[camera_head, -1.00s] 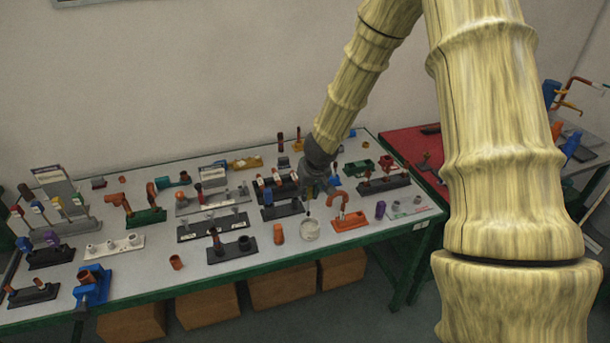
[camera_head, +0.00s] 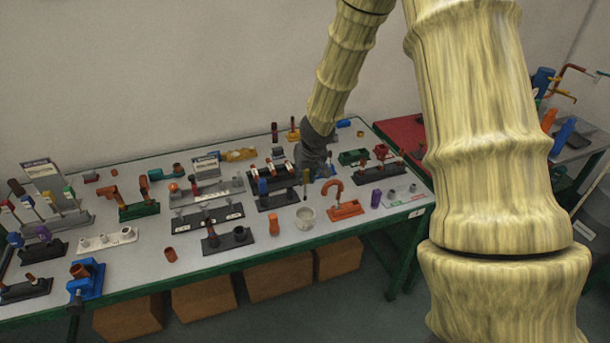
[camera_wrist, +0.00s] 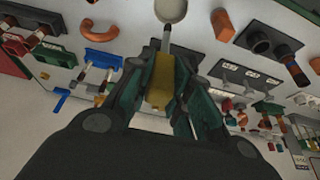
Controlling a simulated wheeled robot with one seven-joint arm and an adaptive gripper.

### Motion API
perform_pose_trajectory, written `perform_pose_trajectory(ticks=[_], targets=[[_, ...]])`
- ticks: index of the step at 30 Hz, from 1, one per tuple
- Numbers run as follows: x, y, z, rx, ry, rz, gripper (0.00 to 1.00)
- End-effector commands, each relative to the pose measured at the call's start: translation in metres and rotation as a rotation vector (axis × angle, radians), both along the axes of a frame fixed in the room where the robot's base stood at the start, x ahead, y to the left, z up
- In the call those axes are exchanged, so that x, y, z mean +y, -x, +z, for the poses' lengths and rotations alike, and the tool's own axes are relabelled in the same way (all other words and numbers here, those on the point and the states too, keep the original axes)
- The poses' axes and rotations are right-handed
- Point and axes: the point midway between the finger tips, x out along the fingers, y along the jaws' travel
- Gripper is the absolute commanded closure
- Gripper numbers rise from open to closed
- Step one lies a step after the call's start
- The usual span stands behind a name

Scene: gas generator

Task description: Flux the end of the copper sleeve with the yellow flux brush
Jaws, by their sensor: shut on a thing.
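My gripper (camera_wrist: 158,92) is shut on the yellow flux brush (camera_wrist: 160,80). The brush's thin pale shaft (camera_wrist: 165,38) points away from the jaws toward a small white pot. In the head view the brush hangs below my gripper (camera_head: 309,172), above and just behind the white pot (camera_head: 305,217). The pot also shows at the top of the wrist view (camera_wrist: 171,10). A short copper-coloured sleeve (camera_head: 274,222) stands left of the pot, and it also shows in the wrist view (camera_wrist: 222,25). Another copper sleeve (camera_head: 170,254) stands at the table's front. I cannot tell which sleeve the task means.
A dark base with upright fittings (camera_head: 229,240) lies to the left. A blue clamp (camera_head: 90,280) sits front left. Bare table shows along the front.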

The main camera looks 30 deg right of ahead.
Motion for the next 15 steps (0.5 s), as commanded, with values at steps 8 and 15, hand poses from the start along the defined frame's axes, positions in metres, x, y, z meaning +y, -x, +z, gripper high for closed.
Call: perform_pose_trajectory(ticks=[8,15], targets=[[0.0,0.0,-0.028,0.0,0.0,0.0,0.97],[0.0,0.0,-0.043,0.0,0.0,0.001,0.97]])
